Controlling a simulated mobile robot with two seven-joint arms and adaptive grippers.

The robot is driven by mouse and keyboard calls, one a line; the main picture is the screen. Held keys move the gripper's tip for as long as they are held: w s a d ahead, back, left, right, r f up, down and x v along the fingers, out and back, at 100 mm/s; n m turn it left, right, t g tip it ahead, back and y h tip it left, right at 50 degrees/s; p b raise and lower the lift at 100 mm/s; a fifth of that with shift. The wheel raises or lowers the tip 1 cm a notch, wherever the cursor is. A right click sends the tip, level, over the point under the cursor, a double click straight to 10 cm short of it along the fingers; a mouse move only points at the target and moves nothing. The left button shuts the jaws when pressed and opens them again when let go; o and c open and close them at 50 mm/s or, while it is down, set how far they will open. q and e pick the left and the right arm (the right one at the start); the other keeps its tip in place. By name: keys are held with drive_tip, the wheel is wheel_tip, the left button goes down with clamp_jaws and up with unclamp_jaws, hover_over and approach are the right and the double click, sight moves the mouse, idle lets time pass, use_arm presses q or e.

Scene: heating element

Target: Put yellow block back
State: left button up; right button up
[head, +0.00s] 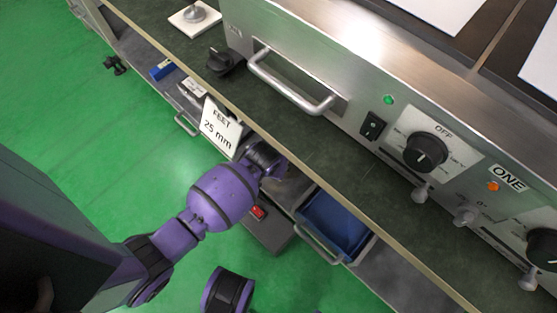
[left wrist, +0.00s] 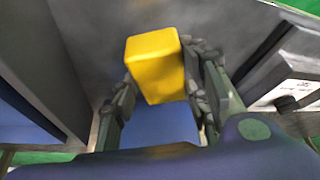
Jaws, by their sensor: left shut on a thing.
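The yellow block (left wrist: 155,62) shows in the left wrist view. It sits between the two dark fingers of my left gripper (left wrist: 160,84), which is shut on it. The block appears upright in front of a grey surface, and I cannot tell whether it touches that surface. In the head view my left arm reaches in under the front edge of the counter (head: 310,165). The counter edge hides my left fingers and the block there. My right gripper is not in view.
Below the counter are an open drawer with a blue inside (head: 335,222), a white sign reading FEET 25 mm (head: 220,127) and a small blue object (head: 162,69). A metal appliance with a bar handle (head: 290,85) stands on the counter. Green floor lies open at left.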

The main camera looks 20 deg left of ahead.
use_arm(q)
drive_tip(key=b+x, duration=0.2)
drive_tip(key=x, duration=0.1)
drive_tip(key=shift+s+f, duration=0.2)
drive_tip(key=shift+f, duration=0.25)
drive_tip(key=shift+r, duration=0.15)
drive_tip(key=o, duration=1.5)
drive_tip(key=p+v, duration=0.5)
drive_tip(key=v, duration=0.6)
drive_tip(key=shift+w, duration=0.1)
drive_tip(key=shift+s+r+p, duration=0.3)
drive_tip(key=shift+r+p, duration=0.05)
drive_tip(key=shift+r, duration=0.05)
